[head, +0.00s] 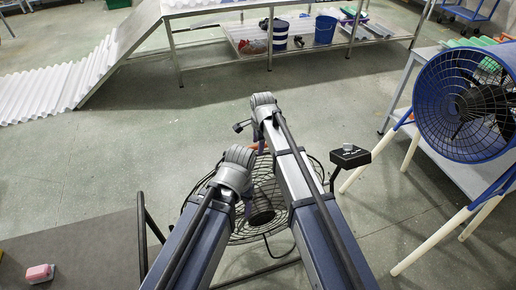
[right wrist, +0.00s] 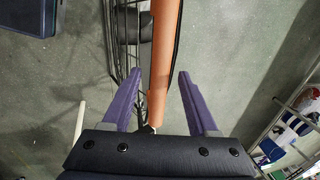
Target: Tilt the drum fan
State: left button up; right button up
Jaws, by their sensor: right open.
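A black wire-caged drum fan (head: 268,185) stands low on the floor, partly hidden behind my two arms in the head view. Its dark wire cage (right wrist: 125,45) also shows in the right wrist view. An orange bar (right wrist: 163,60) runs down that view, and a small bit of orange shows at the fan's far side in the head view (head: 256,147). My right gripper (right wrist: 160,85) is open, with its purple fingers on either side of the bar; contact cannot be told. My left gripper (head: 247,206) is low in front of the fan, mostly hidden by its own arm.
A large blue fan (head: 465,105) on a pale-legged frame stands at the right. A small black box (head: 350,155) on a post is close right of my arms. A workbench (head: 240,52) and white corrugated sheets (head: 50,90) are behind. Floor between is clear.

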grip_shut()
dwell(0.5)
jog(key=shift+s, duration=0.1)
dwell(0.9)
